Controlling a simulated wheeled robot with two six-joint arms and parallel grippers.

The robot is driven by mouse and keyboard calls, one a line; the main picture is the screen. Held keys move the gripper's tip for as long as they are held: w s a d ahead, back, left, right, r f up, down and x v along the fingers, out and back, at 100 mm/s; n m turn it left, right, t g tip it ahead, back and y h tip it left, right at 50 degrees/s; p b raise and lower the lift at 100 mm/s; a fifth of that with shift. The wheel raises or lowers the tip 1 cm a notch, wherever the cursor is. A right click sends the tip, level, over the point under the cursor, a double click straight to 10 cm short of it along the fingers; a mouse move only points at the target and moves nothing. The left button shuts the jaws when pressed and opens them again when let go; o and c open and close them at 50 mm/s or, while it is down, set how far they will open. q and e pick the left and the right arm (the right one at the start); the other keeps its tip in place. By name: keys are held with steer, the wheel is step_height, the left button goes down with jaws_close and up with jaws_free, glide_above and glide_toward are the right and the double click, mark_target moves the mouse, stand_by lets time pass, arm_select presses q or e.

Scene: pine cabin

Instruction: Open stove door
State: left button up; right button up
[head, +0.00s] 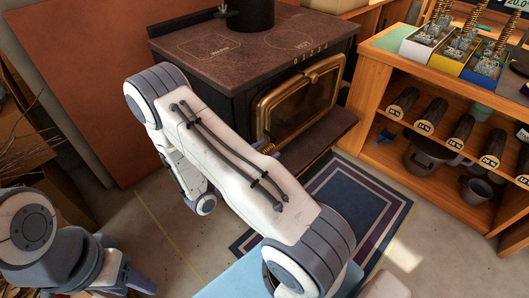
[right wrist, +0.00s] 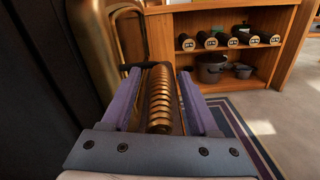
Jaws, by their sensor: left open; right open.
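The stove (head: 225,60) is dark with a brown top and a brass-framed glass door (head: 300,100). The door looks shut in the head view. Its coiled brass handle (head: 266,147) shows just past my right arm. In the right wrist view the coiled handle (right wrist: 160,100) lies between the purple fingers of my right gripper (right wrist: 158,70), which is open around it. I cannot tell whether either finger touches it. The door's brass frame (right wrist: 95,50) is at the left there. In the head view my arm hides most of the right gripper. My left gripper (head: 140,284) is open at the lower left, away from the stove.
A wooden shelf unit (head: 372,110) with logs (head: 461,131) and pots (head: 432,158) stands at the right. A dark striped rug (head: 365,190) lies before the stove. A stove ledge (head: 320,140) juts out below the door. Open floor shows around the rug.

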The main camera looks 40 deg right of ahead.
jaws_close()
steer(key=shift+a, duration=0.1)
stand_by(1.3)
